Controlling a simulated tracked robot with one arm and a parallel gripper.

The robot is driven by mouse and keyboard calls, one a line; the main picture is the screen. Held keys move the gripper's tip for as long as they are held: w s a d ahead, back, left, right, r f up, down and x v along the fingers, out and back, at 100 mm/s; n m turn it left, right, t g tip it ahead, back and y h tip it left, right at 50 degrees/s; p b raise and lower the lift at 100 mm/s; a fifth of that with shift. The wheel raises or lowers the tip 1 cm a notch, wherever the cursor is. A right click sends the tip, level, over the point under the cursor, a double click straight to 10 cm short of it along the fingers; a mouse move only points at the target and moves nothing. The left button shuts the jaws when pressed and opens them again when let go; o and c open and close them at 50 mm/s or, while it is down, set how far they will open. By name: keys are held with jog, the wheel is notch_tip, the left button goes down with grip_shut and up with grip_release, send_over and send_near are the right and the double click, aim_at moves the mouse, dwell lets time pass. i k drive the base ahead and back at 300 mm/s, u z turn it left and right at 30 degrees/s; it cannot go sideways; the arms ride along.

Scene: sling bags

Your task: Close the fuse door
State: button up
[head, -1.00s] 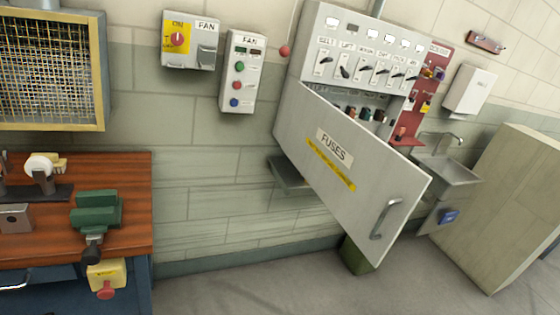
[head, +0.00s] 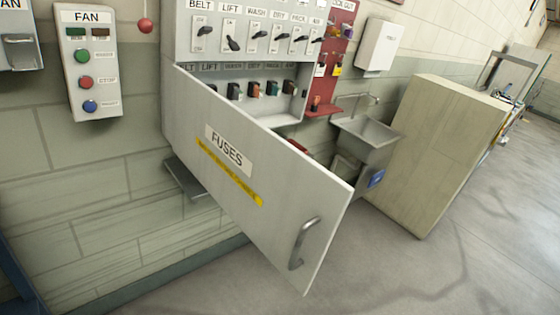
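The fuse door (head: 265,200) is a grey-white panel with a "FUSES" label and a yellow strip. It stands open, hinged at its left edge and swung out from the wall cabinet (head: 175,50). Its metal handle (head: 302,243) is near the free right edge. Behind the door, a row of fuses (head: 252,89) shows in the open compartment, partly hidden by the door. Above them is a row of labelled switches (head: 255,38). My gripper is not in view.
A fan button box (head: 90,65) hangs on the wall at left. A red lockout board (head: 328,70), a sink (head: 368,132) and a tall beige cabinet (head: 430,150) stand to the right. The grey floor (head: 440,270) in front is clear.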

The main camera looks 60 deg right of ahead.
aim_at(292, 208)
jog(key=z, duration=1.05)
jog(key=i, duration=1.05)
jog(key=u, duration=0.25)
jog(key=k, duration=1.1)
jog(key=z, duration=0.35)
